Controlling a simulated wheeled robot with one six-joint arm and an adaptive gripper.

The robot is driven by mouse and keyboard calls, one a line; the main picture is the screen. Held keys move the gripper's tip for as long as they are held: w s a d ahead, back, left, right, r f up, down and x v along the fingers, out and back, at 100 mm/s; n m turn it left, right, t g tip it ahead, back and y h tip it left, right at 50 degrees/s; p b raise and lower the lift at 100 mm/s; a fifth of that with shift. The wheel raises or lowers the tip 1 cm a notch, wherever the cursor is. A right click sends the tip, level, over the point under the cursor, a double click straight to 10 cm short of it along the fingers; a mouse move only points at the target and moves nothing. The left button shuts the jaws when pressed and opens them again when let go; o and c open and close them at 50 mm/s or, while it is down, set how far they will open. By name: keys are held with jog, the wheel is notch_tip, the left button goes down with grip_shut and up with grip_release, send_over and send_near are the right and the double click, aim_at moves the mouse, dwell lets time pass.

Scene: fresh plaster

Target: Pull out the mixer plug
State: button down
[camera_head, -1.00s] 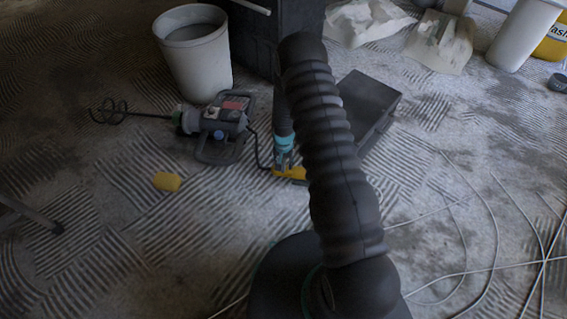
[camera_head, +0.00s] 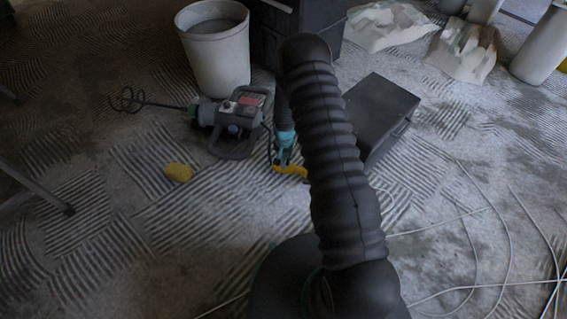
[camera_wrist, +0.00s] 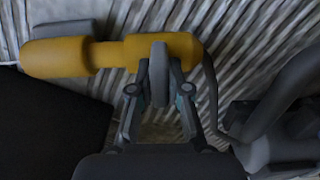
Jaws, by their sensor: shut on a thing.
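In the wrist view, my gripper (camera_wrist: 158,85) is shut on the right-hand part of a yellow connector, which I take to be the mixer plug (camera_wrist: 184,47). A dark cable leaves that end towards the mixer's frame at the right. A thicker yellow socket part (camera_wrist: 55,57) lies end to end with it at the left; I see no clear gap. In the head view, my gripper (camera_head: 284,158) is low, right of the grey mixer (camera_head: 232,121), with yellow (camera_head: 291,171) showing at its tips. My arm hides part of it.
A pale bucket (camera_head: 218,66) stands behind the mixer. A dark case (camera_head: 385,110) lies right of my arm. A yellow lump (camera_head: 178,172) lies at the left on the ridged floor. Thin pale cables (camera_head: 468,230) cross the floor at the right; sacks lie behind.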

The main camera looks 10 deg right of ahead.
jog(key=shift+d, duration=0.1)
jog(key=c, duration=1.1)
grip_release()
notch_tip(320, 180, up, 12)
